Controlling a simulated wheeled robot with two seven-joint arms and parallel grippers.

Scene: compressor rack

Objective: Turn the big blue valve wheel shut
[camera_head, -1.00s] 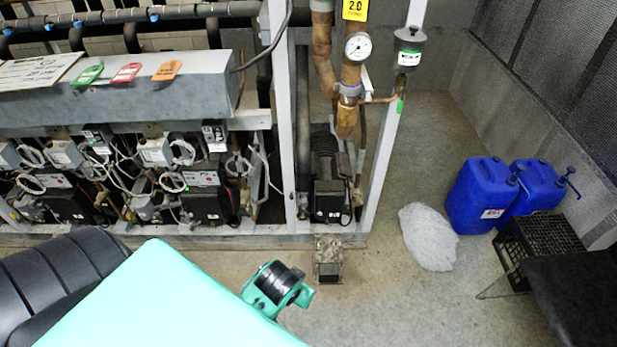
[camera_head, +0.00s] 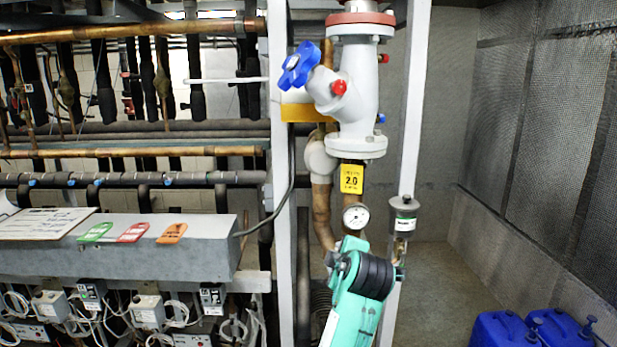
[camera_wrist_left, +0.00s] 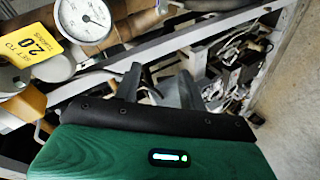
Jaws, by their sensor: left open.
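The blue valve wheel (camera_head: 299,66) shows in the head view at the upper middle. It sits on an angled stem at the upper left of a white valve body (camera_head: 353,95). My left gripper (camera_wrist_left: 158,85) shows in the left wrist view, with its two grey fingers apart and nothing between them. The wheel cannot be made out in that view. A teal and black part of one of my arms stands low in the head view, below the valve and in front of the pipe. No gripper fingers can be made out there. My right gripper is not in view.
A pressure gauge (camera_head: 356,216) and a yellow tag (camera_head: 351,179) hang below the valve. White frame posts stand on both sides, the right one (camera_head: 407,130) carrying a grey canister (camera_head: 403,215). Blue jugs (camera_head: 500,330) stand low at the right. Open floor lies behind.

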